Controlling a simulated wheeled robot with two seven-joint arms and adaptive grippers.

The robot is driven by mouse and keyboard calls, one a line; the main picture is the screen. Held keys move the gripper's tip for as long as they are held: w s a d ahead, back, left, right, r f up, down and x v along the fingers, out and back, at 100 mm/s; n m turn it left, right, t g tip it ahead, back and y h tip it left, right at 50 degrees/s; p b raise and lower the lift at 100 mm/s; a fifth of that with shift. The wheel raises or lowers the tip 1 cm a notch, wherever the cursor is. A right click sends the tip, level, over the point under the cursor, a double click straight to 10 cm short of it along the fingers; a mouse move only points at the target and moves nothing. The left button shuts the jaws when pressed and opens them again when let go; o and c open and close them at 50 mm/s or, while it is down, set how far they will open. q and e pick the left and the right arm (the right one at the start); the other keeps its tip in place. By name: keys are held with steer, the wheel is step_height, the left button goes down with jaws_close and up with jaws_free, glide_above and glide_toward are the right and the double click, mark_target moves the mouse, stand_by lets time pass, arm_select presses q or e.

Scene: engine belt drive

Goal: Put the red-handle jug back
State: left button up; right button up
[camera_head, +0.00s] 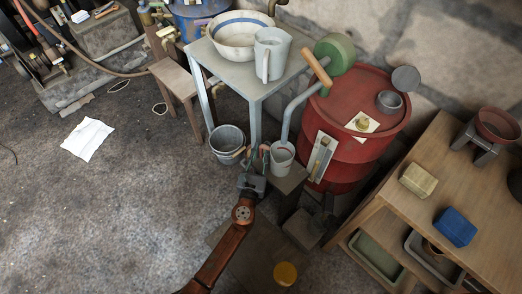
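A small pale grey jug (282,159) with a reddish mark near its rim stands on a low dark stool (291,180) in front of the red drum. Its handle seems to be on its left side, toward my gripper, and is too small to make out. My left gripper (260,153) is just left of the jug, with its fingers pointing away from me. The fingers look spread apart, and no clear grip on the handle shows. A larger grey jug (270,56) with a pale handle stands on the metal table. My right gripper is not in view.
A metal table (244,82) holds a white basin (238,35). A grey bucket (226,139) stands close left of my gripper. A red drum (349,158) and a pipe crowd the right. A wooden workbench (458,185) is farther right. The left floor is mostly clear.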

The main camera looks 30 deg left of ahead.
arm_select(q)
steer(key=shift+o, duration=0.7)
steer(key=shift+r, duration=0.15)
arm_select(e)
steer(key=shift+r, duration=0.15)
